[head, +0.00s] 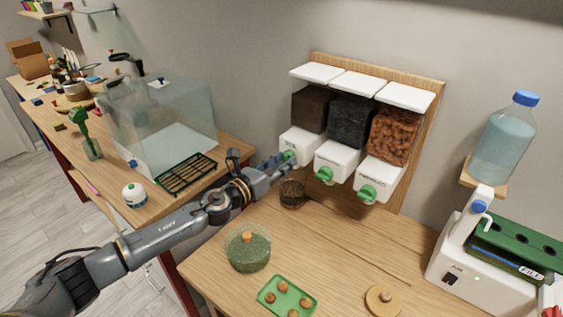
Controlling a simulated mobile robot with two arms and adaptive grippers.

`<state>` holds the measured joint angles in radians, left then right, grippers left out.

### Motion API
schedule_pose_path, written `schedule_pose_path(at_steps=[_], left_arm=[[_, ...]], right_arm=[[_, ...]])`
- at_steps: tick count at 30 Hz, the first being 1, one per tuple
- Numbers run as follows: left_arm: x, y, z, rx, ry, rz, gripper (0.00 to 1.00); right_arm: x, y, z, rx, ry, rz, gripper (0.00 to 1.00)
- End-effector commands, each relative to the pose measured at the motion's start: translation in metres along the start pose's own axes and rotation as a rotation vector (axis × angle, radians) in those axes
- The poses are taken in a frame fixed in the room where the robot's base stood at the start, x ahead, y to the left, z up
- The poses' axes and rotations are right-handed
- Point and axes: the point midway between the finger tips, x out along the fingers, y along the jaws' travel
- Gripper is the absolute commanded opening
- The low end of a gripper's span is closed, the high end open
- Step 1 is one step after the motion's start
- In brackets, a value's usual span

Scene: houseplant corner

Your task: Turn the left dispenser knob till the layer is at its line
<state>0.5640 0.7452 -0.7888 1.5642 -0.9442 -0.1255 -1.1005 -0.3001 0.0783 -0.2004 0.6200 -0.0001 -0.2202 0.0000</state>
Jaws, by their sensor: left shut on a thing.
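The left dispenser (301,142) has a dark brown fill behind a white front and hangs on a wooden wall board. Its green knob (289,156) is partly hidden by my left gripper (281,161), which is shut on it. A small glass jar (292,193) with something dark inside stands on the table below the left dispenser. Its layer line is too small to make out. The middle dispenser (341,158) holds black fill and the right dispenser (381,178) orange-brown chunks. My right gripper is not in view.
A lidded glass bowl of green stuff (248,252), a green tray (287,297) with several brown balls and a round wooden lid (383,301) are on the table. A white machine (470,270) stands right. A glass tank (165,125) stands left. The table's middle is clear.

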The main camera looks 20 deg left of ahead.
Motion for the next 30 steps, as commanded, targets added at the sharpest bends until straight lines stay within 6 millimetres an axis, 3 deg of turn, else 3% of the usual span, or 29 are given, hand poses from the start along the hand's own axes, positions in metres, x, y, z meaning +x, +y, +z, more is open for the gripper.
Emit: schedule_pose_path(at_steps=[5,6,9,20,23,30], left_arm=[[0.000,0.000,-0.001,-0.001,0.001,0.000,0.04],[0.000,0.000,-0.001,-0.001,0.001,0.000,0.39],[0.000,0.000,-0.001,-0.001,0.001,0.000,0.59],[-0.003,0.001,-0.001,-0.002,0.001,0.001,0.59],[-0.013,0.001,-0.002,-0.002,0.002,0.001,0.59],[-0.062,0.001,-0.003,-0.001,0.006,0.001,0.59]], right_arm=[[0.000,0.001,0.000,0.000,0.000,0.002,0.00],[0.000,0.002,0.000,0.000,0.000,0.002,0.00],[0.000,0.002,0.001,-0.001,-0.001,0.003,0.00],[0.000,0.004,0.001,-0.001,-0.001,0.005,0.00],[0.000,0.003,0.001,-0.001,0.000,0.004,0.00],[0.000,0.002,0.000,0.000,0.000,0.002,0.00]])
